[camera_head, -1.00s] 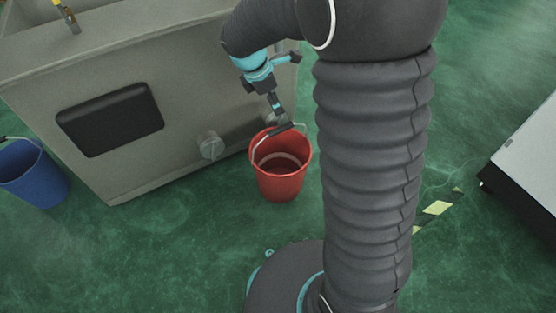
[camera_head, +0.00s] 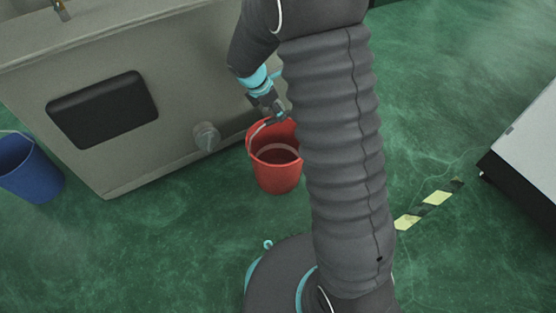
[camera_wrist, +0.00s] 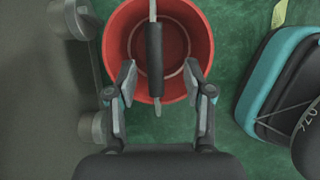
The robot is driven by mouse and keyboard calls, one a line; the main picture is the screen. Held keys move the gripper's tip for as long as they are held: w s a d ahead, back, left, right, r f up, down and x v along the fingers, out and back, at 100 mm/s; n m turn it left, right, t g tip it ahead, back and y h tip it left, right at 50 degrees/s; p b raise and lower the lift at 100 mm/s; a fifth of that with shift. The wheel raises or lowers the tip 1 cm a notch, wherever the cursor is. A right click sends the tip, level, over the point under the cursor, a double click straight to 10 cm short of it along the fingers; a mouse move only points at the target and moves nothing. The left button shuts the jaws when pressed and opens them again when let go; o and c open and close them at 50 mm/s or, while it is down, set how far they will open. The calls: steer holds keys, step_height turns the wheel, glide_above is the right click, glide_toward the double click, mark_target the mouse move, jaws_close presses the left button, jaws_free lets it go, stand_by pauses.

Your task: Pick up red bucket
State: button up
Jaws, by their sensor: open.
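The red bucket (camera_head: 275,170) stands upright on the green floor, beside the grey tank, partly hidden by my arm in the head view. In the wrist view the bucket (camera_wrist: 118,40) lies below my gripper, its inside empty. Its handle has a black grip (camera_wrist: 155,55) and stands raised across the opening. My gripper (camera_wrist: 160,78) is open, with one finger on each side of the lower part of the black grip; I cannot see any contact. In the head view my gripper (camera_head: 283,114) is at the bucket's rear rim, its fingers partly hidden.
The grey tank (camera_head: 150,165) with a black panel (camera_head: 103,110) and a round fitting (camera_head: 206,137) stands close left of the bucket. A blue bucket (camera_head: 28,170) is at the far left. A white cabinet (camera_head: 530,145) stands at right. Open floor lies in front.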

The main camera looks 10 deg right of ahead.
steer(key=f, duration=0.2)
steer(key=w+f+b, duration=0.1)
steer(key=f, duration=0.1)
steer(key=shift+d, duration=0.3)
steer(key=shift+d+f, duration=0.2)
steer(key=shift+f, duration=0.3)
jaws_close()
